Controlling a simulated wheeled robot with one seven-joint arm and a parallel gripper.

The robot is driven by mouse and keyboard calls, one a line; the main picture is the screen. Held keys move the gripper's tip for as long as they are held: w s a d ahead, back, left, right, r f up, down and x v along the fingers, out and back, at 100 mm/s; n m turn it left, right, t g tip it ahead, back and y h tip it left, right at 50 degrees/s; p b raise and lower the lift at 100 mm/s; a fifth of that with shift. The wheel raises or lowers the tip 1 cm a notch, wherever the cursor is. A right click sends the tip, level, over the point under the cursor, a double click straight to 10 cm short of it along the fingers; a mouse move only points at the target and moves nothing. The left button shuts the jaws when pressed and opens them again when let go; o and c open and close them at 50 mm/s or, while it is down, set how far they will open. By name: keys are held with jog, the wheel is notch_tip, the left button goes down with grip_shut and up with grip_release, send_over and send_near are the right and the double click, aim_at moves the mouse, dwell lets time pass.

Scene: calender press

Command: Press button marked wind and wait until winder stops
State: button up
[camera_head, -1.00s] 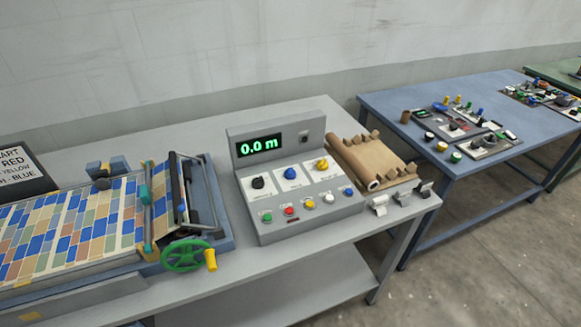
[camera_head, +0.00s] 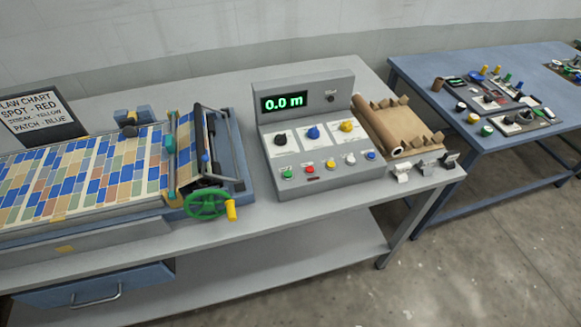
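The grey control console (camera_head: 330,184) stands on the grey table in the head view. Its green display (camera_head: 284,103) reads 0.0 m. The sloped panel carries a black knob (camera_head: 280,139), a blue knob (camera_head: 313,132) and a yellow knob (camera_head: 346,126). The front row holds a green button (camera_head: 287,175), a red button (camera_head: 309,170), a yellow button (camera_head: 331,162), a white button (camera_head: 350,158) and a blue button (camera_head: 371,155). The labels are too small to read, so I cannot tell which is marked wind. My gripper is not in view.
Left of the console is a press with patterned sheet (camera_head: 85,190), a green handwheel (camera_head: 206,204) and a chart sign (camera_head: 38,112). A brown roll (camera_head: 380,128) lies right of the console, with small clamps (camera_head: 401,172) in front. A blue table (camera_head: 420,70) stands at right.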

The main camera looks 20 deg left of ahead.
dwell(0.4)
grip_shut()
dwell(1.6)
